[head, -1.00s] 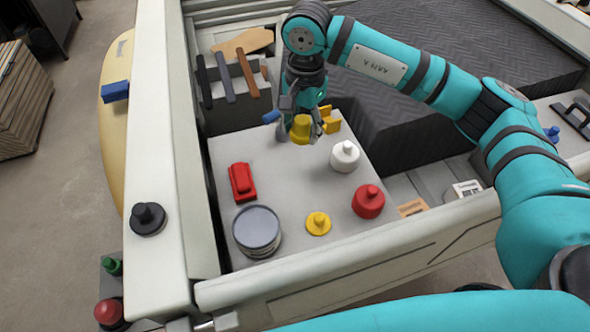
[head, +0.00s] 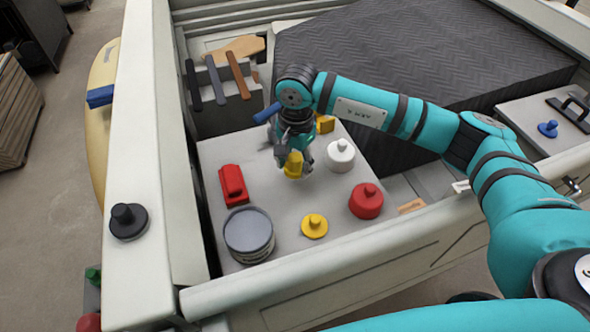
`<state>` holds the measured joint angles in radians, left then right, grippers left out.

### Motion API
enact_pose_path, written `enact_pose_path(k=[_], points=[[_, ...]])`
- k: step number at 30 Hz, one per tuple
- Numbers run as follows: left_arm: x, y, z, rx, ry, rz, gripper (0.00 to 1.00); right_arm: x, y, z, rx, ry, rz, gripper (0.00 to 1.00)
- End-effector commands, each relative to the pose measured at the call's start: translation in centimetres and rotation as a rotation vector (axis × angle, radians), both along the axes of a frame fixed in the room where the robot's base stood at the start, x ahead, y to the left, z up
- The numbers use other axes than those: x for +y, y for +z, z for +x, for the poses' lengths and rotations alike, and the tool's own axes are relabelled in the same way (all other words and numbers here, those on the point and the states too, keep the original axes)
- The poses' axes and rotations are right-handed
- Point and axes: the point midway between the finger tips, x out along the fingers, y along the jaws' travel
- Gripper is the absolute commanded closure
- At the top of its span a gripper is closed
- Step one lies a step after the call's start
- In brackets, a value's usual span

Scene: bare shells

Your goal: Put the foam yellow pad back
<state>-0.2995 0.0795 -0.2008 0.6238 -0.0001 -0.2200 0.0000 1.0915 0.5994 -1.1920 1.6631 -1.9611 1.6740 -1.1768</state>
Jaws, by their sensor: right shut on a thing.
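The foam yellow pad (head: 293,166), a thick yellow piece, is in the jaws of my right gripper (head: 293,160) in the head view. The fingers are shut on it and hide part of its upper side. It is over the grey panel (head: 278,200), left of the white pad (head: 340,155). I cannot tell whether it touches the panel. A thinner yellow disc with a knob (head: 314,226) lies nearer the front. My left gripper is not in view.
A red pad (head: 366,201), a red tool (head: 233,186) and a grey tin (head: 248,236) stand around the panel. A yellow block (head: 325,124) is behind the gripper. A pale wall (head: 345,275) borders the front. The panel's middle is free.

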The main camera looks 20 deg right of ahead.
Motion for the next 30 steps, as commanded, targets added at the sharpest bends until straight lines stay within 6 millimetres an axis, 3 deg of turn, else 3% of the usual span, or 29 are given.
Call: enact_pose_path(k=[9,20,21,26,30], points=[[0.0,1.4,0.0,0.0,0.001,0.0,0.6,0.1,-3.5,-0.1,0.003,0.001,0.001,0.79],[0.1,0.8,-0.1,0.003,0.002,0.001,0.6,0.0,-4.3,0.0,-0.001,0.001,0.0,0.79],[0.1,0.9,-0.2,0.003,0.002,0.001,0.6,0.0,-4.1,0.0,-0.001,0.001,0.0,0.5],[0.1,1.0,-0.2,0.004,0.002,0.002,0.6,0.0,-4.1,0.0,-0.001,0.001,0.0,0.3],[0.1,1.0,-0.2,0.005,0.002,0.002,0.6,0.0,-4.1,0.0,-0.001,0.001,0.001,0.3]])
